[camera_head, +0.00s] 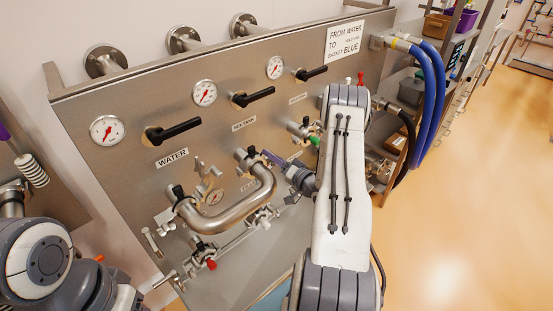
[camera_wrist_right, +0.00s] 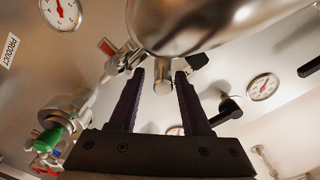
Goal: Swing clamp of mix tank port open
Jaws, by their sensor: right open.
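A curved steel U-pipe (camera_head: 235,220) joins two ports on the steel panel, under the WATER and MIX TANK labels. The mix tank port clamp (camera_head: 243,158), with a black knob, sits at the pipe's upper right end. My right gripper (camera_head: 268,156) is beside this clamp, its dark purple fingers pointing at it from the right. In the right wrist view the fingers (camera_wrist_right: 160,78) are open, with a small steel part between or just beyond their tips; I cannot tell if they touch it. The pipe (camera_wrist_right: 190,22) fills the top there. My left gripper is out of view; only my left arm shows.
Black-handled valves (camera_head: 175,130) and round gauges (camera_head: 205,93) line the panel above the ports. Smaller fittings with red and green parts (camera_wrist_right: 52,137) sit close by the right gripper. Blue hoses (camera_head: 430,100) hang at the right. Open floor lies to the right.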

